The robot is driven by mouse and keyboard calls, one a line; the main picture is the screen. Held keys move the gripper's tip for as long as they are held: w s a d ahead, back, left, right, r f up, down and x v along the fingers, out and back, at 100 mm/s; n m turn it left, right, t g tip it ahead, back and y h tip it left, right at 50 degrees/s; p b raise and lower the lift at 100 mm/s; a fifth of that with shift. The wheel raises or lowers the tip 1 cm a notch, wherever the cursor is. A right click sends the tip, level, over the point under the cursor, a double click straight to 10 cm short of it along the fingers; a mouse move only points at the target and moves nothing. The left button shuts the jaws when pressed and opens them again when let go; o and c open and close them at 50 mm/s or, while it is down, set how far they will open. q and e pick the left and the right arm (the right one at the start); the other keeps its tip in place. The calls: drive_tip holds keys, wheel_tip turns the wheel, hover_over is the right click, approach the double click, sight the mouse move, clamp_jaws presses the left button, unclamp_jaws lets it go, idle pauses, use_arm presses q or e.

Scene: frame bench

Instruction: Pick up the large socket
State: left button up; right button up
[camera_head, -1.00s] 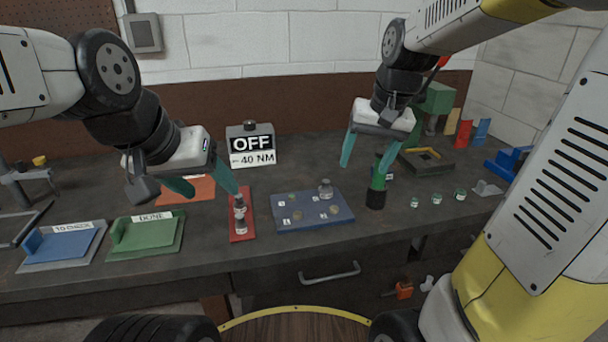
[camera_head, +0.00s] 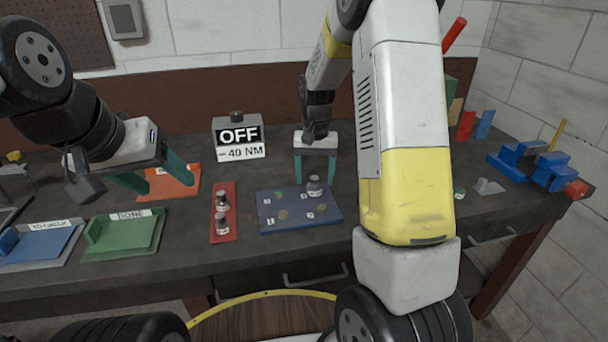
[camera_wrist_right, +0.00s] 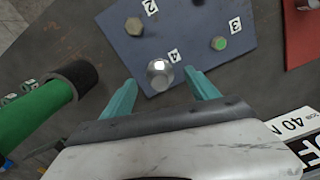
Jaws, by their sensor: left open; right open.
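A grey metal socket (camera_head: 314,187) stands upright at the back right of the blue board (camera_head: 275,222). It also shows in the right wrist view (camera_wrist_right: 160,75) beside label 4, and looks larger than the two sockets on the red mat. My right gripper (camera_head: 315,172) is open above it. In the right wrist view, the fingertips (camera_wrist_right: 160,86) lie on either side of the socket, with no clear contact. On the red mat (camera_head: 229,188) stand a rear socket (camera_head: 222,200) and a front socket (camera_head: 222,223). My left gripper (camera_head: 157,177) is open and empty near the orange mat.
The OFF sign (camera_head: 238,136) stands at the back. A green-handled tool (camera_wrist_right: 35,115) is close beside my right gripper in the wrist view. Bolt heads (camera_wrist_right: 134,26) sit on the blue board. Green DONE tray (camera_head: 125,237) and blue tray (camera_head: 40,245) are at left. My right arm hides the bench's right part.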

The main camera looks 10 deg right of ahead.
wheel_tip(320, 180, down, 2)
drive_tip(key=shift+f, duration=0.2)
clamp_jaws()
drive_tip(key=shift+r, duration=0.15)
